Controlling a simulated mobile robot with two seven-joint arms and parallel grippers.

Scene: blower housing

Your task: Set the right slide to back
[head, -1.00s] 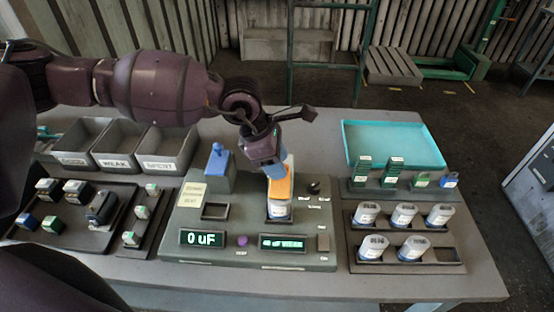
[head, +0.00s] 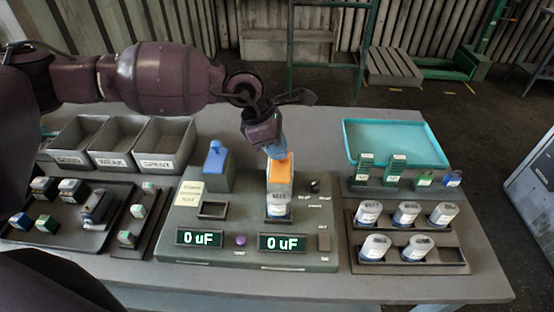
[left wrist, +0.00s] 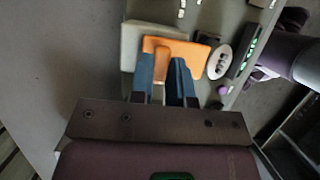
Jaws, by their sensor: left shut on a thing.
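The right slide is an orange plate (head: 281,170) on the upright block of the tester's right station. It also shows in the left wrist view (left wrist: 190,55), with a tab between the blue fingers. My left gripper (head: 276,152) is shut on that tab, at the back of the station. A white and blue capacitor (head: 278,208) stands in the socket in front of the slide; in the left wrist view (left wrist: 219,62) it lies close beside the plate. The left slide (head: 215,155) is blue, on its own block above an empty socket. My right gripper is not in view.
Both tester displays (head: 201,238) read 0 uF, the right one (head: 282,243) too. Grey bins (head: 163,145) stand at the back left. A rack of capacitors (head: 409,237) and a teal tray (head: 393,142) are on the right.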

